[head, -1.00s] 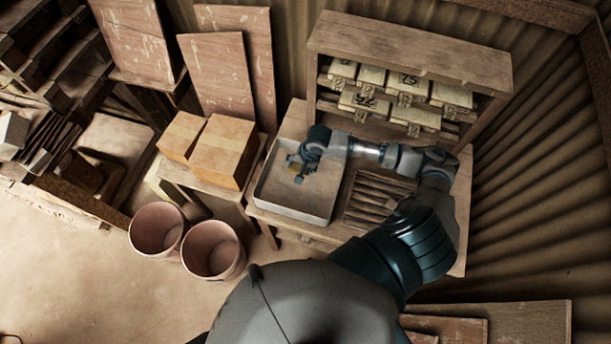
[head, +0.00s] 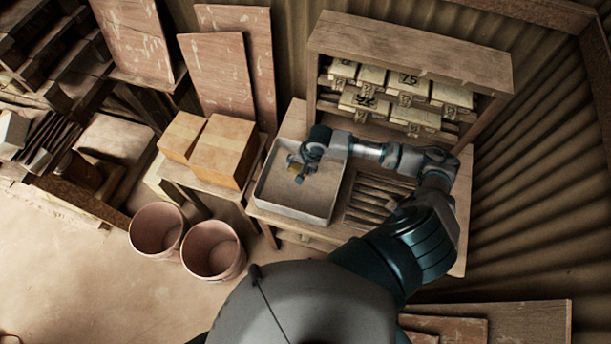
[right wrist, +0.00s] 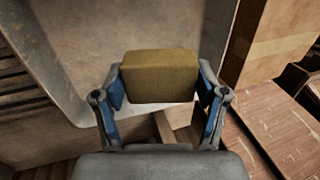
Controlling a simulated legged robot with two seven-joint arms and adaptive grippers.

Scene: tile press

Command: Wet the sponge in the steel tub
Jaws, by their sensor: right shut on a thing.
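The steel tub (head: 298,214) is a shallow, open grey basin on the wooden bench; its wall also shows in the right wrist view (right wrist: 62,75). My right gripper (head: 297,170) is over the tub's interior, fingers pointing down into it. In the right wrist view, my right gripper (right wrist: 162,85) is shut on the yellow-brown sponge (right wrist: 160,75), one blue pad on each side. In the head view the sponge is mostly hidden by the gripper. I cannot tell whether it touches water or the tub's floor. My left gripper is not in view.
Cardboard boxes (head: 222,152) stand left of the tub. A slatted rack (head: 378,198) lies to its right. A wooden shelf (head: 410,52) with several numbered tiles stands behind. Two pinkish buckets (head: 212,252) are on the floor at the left.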

